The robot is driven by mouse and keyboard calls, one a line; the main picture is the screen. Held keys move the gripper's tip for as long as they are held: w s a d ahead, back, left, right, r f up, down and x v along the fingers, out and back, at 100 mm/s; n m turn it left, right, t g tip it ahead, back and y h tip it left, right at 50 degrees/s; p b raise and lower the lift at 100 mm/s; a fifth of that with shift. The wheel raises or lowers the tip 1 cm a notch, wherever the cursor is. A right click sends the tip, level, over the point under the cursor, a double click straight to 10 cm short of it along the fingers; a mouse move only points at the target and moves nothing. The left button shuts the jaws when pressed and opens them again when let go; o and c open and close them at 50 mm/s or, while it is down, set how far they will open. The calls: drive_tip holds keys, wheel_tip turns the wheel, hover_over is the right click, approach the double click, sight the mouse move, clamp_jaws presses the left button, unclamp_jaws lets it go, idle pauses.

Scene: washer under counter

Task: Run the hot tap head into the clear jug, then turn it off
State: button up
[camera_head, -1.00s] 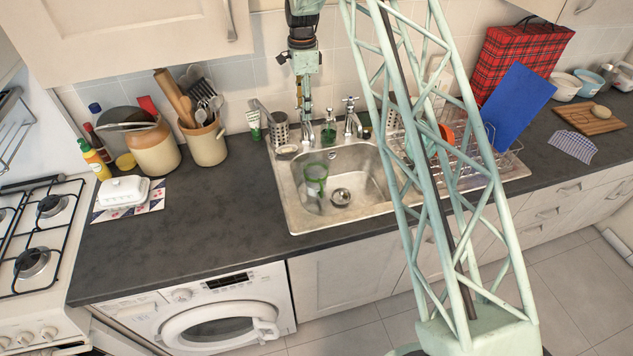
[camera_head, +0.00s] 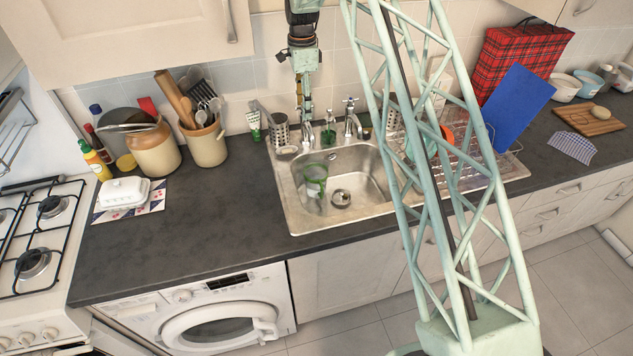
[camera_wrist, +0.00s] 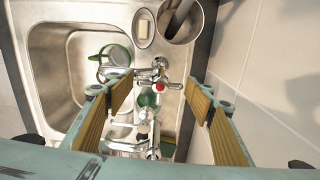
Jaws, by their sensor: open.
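The clear jug (camera_head: 316,180) with a green rim and handle stands in the left part of the sink basin. It also shows in the wrist view (camera_wrist: 116,54). The chrome hot tap head (camera_wrist: 163,73), with a red mark, is at the back of the sink, and its spout points toward the jug. I cannot tell whether water runs. My gripper (camera_head: 304,112) points down above the taps. In the wrist view my gripper (camera_wrist: 162,110) is open, its two fingers wide apart with the taps below and between them. In the head view it partly hides the left tap.
A green soap bottle (camera_wrist: 148,98) stands between the taps. A second tap (camera_head: 351,118) is to the right. A soap dish (camera_wrist: 143,27) and a metal cup (camera_wrist: 181,18) sit beside the sink. The tiled wall (camera_wrist: 262,75) is close behind my gripper.

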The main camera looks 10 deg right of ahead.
drive_tip(key=shift+r+p, duration=1.2)
drive_tip(key=shift+r, duration=2.25)
